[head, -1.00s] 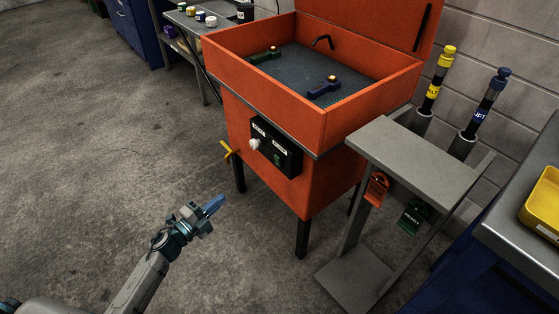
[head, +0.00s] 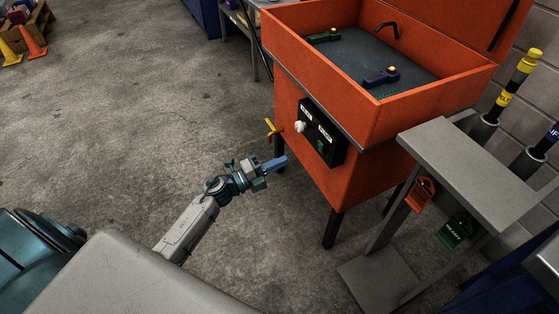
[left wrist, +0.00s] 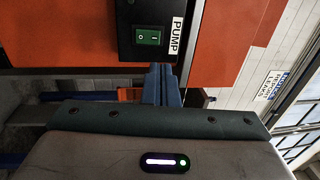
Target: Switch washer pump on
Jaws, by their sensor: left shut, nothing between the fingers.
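The orange parts washer (head: 315,170) stands on dark legs at the right of centre in the head view. On its front is a black control box (head: 336,151) with a white knob (head: 300,127) and a green switch (head: 321,147). In the left wrist view the green rocker switch (left wrist: 149,37) sits beside a label (left wrist: 176,36) reading PUMP. My left gripper (head: 280,163) is shut and empty, below and left of the box in the head view, apparently short of it. Its blue fingers (left wrist: 163,76) point toward the box just below the switch. My right gripper is out of view.
A yellow lever (head: 270,127) sticks out from the washer's left side. A grey stand (head: 470,165) with hanging orange (head: 420,194) and green READY (head: 454,231) tags stands close on the right. The washer basin holds two tools. Concrete floor on the left is open.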

